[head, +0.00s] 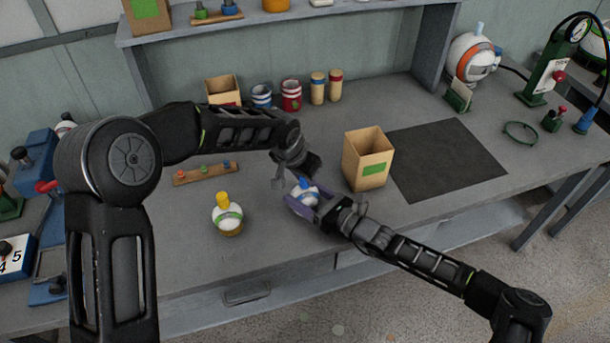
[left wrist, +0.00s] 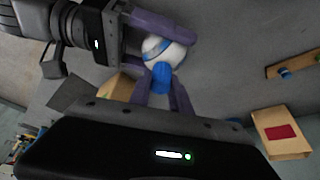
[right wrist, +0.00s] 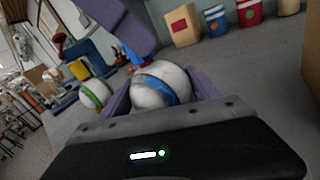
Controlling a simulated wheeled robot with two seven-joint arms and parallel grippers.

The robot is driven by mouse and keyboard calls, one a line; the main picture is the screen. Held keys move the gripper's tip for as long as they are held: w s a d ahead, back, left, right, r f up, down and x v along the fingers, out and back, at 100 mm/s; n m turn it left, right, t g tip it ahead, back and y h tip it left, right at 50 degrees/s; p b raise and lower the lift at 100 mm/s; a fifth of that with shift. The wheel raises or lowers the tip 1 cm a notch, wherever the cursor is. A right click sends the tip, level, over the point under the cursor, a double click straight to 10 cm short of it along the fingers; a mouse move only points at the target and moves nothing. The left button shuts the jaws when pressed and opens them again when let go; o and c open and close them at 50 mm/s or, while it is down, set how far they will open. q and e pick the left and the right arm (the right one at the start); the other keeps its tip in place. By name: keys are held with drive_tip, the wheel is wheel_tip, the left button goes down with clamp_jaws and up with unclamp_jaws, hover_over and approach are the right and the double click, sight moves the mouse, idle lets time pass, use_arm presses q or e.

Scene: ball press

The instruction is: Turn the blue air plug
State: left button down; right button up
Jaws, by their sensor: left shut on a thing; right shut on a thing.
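A white ball with a blue band (head: 307,196) is held just above the bench at its middle, with its blue air plug (head: 303,184) on top. The ball (left wrist: 165,50) shows behind the plug there, partly covered by my right gripper's purple fingers. The plug is partly hidden by my left fingers in the right wrist view.
A white ball with a yellow plug (head: 228,219) stands at left. An open box with a green label (head: 367,160) is just right of my grippers, beside a dark mat (head: 447,160). A wooden plug strip (head: 190,176) lies behind the yellow-plug ball. Several cans stand at the back.

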use_arm(q)
drive_tip(key=m+g+h, duration=0.1)
drive_tip(key=m, duration=0.3)
drive_tip(key=shift+m, duration=0.3)
drive_tip(key=m+g, duration=0.1)
drive_tip(key=m, duration=0.1)
drive_tip(key=m+h, duration=0.1)
drive_tip(key=m, duration=0.1)
drive_tip(key=shift+d+r+m+g, duration=0.1)
drive_tip(key=shift+r+m+g, duration=0.05)
drive_tip(key=shift+m+g, duration=0.2)
drive_tip(key=m+g, duration=0.1)
drive_tip(key=m, duration=0.3)
drive_tip(key=shift+m+g, duration=0.25)
drive_tip(key=shift+g, duration=0.1)
drive_tip(key=shift+r+m+g, duration=0.15)
drive_tip(key=shift+m+g, duration=0.55)
drive_tip(key=shift+m, duration=1.2)
drive_tip(key=c, duration=1.6)
unclamp_jaws()
drive_tip(key=o, duration=0.4)
drive_tip(key=shift+f, duration=0.2)
drive_tip(key=shift+y, duration=0.3)
